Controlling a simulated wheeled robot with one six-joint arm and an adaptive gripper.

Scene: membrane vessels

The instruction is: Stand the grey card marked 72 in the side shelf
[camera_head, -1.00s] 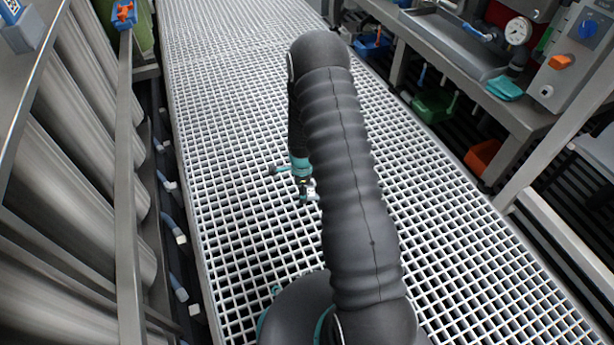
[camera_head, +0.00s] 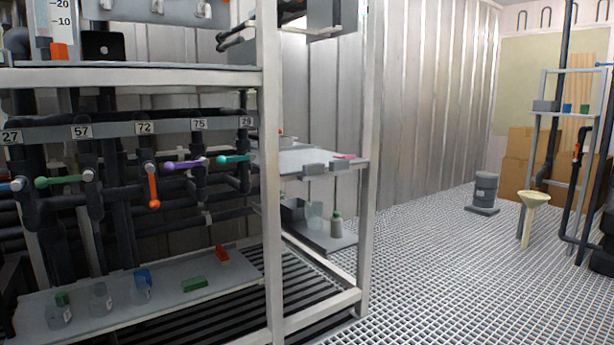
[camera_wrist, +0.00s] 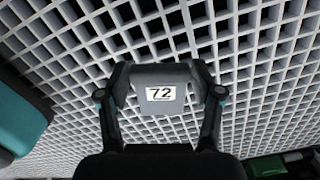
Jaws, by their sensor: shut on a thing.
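The grey card marked 72 (camera_wrist: 160,107) is in the wrist view, its white label facing the camera and reading upright. My gripper (camera_wrist: 160,80) is shut on the card, with one finger at each side of it, above the pale floor grating. In the head view, a side shelf (camera_head: 290,160) juts from the right end of the rack. My gripper and the card are out of the head view.
A row of valves with number plates, one reading 72 (camera_head: 145,128), runs along the rack. A bottom shelf (camera_head: 200,305) holds jars and coloured blocks. The rack's white post (camera_head: 270,200) stands left of the side shelf. Open grating floor (camera_head: 440,270) lies to the right.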

